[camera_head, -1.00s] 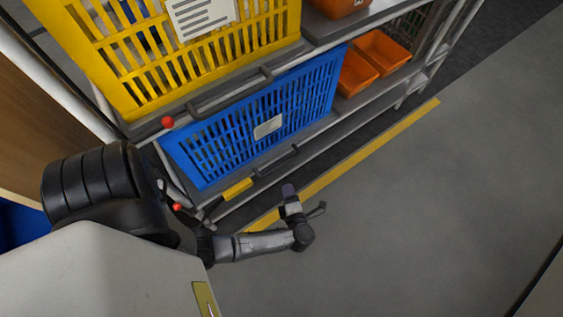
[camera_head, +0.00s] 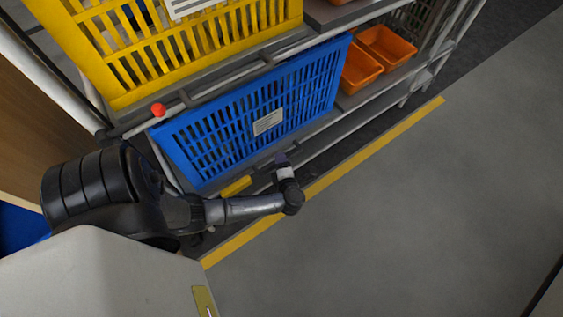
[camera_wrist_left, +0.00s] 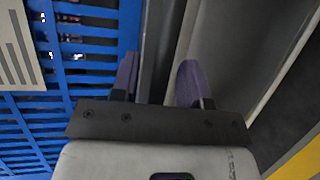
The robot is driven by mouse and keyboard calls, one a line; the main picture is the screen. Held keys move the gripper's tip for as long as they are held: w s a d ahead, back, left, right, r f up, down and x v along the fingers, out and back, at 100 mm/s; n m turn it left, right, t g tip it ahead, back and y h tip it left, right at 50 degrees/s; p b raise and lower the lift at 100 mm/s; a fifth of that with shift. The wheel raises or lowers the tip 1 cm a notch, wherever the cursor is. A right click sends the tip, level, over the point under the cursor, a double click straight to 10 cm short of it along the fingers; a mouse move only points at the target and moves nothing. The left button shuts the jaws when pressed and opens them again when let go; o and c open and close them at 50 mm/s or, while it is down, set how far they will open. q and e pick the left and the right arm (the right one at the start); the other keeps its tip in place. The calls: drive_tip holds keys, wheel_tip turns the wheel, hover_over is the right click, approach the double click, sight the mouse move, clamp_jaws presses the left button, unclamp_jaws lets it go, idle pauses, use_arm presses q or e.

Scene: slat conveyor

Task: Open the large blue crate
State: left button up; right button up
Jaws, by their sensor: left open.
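The large blue crate (camera_head: 268,90) sits on a lower shelf, with slatted sides and a pale label on its front. Its slatted face also shows at the left of the left wrist view (camera_wrist_left: 84,65). My left gripper (camera_head: 281,160) is at the lower front of the crate, by the dark handle bar along the shelf edge. In the left wrist view my left gripper (camera_wrist_left: 159,76) is open, with a dark bar (camera_wrist_left: 162,45) running between its two purple-grey fingers. My gripper hides most of this bar in the head view. My right gripper is not in view.
A yellow crate (camera_head: 160,50) stands on the shelf above, with a red knob (camera_head: 158,110) at its lower left. Orange bins (camera_head: 386,48) sit to the right. A yellow floor line (camera_head: 365,152) runs before the rack, and the grey floor (camera_head: 430,200) is clear.

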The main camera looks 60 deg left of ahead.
use_arm(q)
clamp_jaws()
idle(0.4)
